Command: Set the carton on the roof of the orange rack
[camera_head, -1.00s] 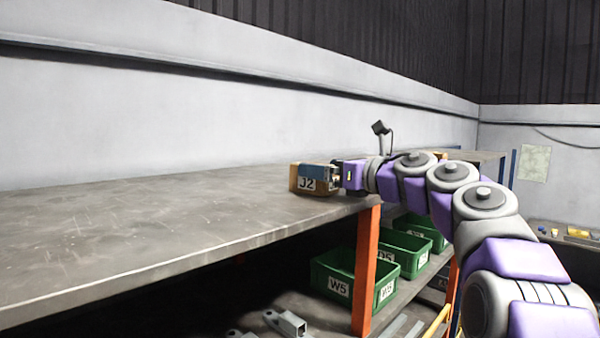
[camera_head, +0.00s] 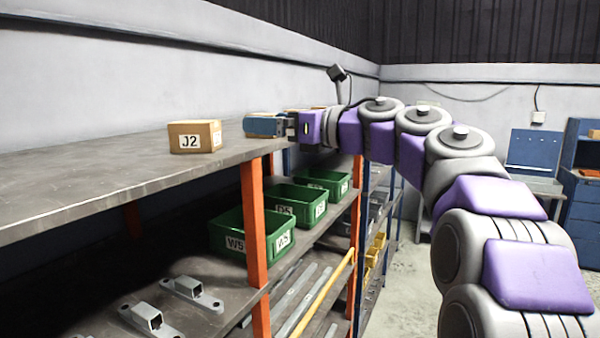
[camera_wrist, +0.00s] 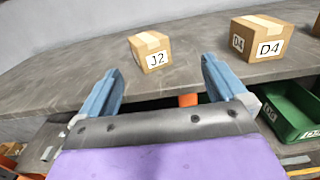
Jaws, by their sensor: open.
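The carton marked J2 (camera_head: 196,136) is a small tan box. It stands upright on the grey roof (camera_head: 80,180) of the orange rack (camera_head: 255,225), close to the front edge. My gripper (camera_head: 250,126) is to the right of the carton in the head view, apart from it, just above the roof's edge. In the wrist view the blue fingers of my gripper (camera_wrist: 161,66) are spread with nothing between them. The J2 carton (camera_wrist: 151,52) stands beyond the fingertips there, on the same roof (camera_wrist: 75,82).
Another carton, marked D4 (camera_wrist: 262,45), stands on the roof to the right in the wrist view. Green bins (camera_head: 240,232) and grey brackets (camera_head: 150,318) lie on lower shelves. A blue cabinet (camera_head: 580,200) stands at the far right. The roof's left part is clear.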

